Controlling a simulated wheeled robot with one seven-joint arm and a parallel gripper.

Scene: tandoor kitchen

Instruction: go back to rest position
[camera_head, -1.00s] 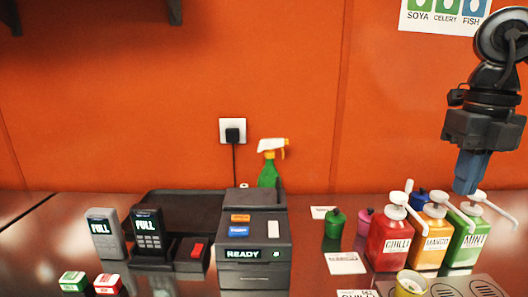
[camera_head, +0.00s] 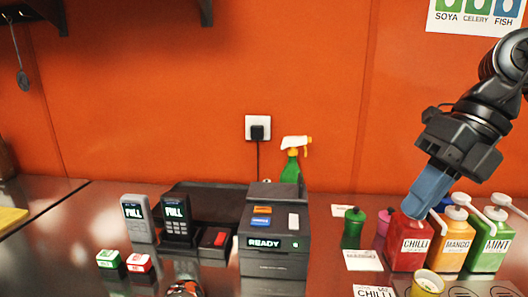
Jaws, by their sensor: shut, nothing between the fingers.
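My gripper (camera_head: 426,196) is at the right of the head view, at the end of my dark arm. Its blue fingers are shut with nothing between them. They point down and to the left and overlap the top of the red chilli bottle (camera_head: 408,247) in the picture. I cannot tell whether they touch it. The chilli pump top is hidden behind the fingers.
A mango bottle (camera_head: 457,246) and a mint bottle (camera_head: 490,247) stand right of the chilli bottle. A yellow cup (camera_head: 427,283) is in front. Left are a printer (camera_head: 275,243), card terminals (camera_head: 177,220) and a spray bottle (camera_head: 291,168).

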